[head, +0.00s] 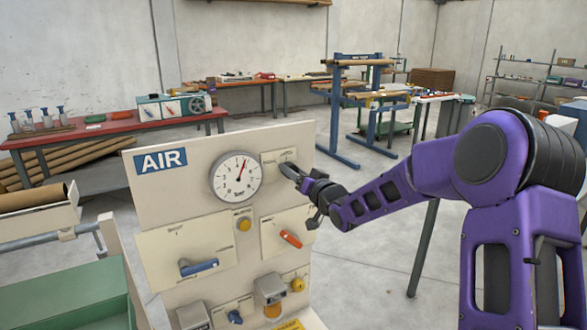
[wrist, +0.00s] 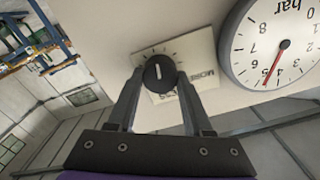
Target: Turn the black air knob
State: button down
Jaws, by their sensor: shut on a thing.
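The black air knob (wrist: 159,73) is round with a white pointer mark and sits on a pale dial plate (wrist: 200,78) on the panel. My gripper (wrist: 158,84) has its two fingers on either side of the knob, shut on it. In the head view my gripper (head: 299,176) reaches the panel's upper right from the right, and hides most of the knob there. The pressure gauge (head: 236,177) is left of the knob in the head view, with a red needle. In the wrist view the gauge (wrist: 272,45) appears upside down at the right.
The cream panel (head: 150,200) also carries an AIR label (head: 161,161), a blue handle (head: 199,267), an orange-red handle (head: 290,239) and a yellow button (head: 244,224) below the gauge. A green surface (head: 75,290) is at the lower left. Open floor lies right of the panel.

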jog(key=shift+d+f+m+p, duration=0.1)
jog(key=shift+m+p, duration=1.1)
jog(key=shift+m, duration=2.1)
jog(key=shift+c, duration=1.5)
grip_release()
jog(key=v, duration=1.7)
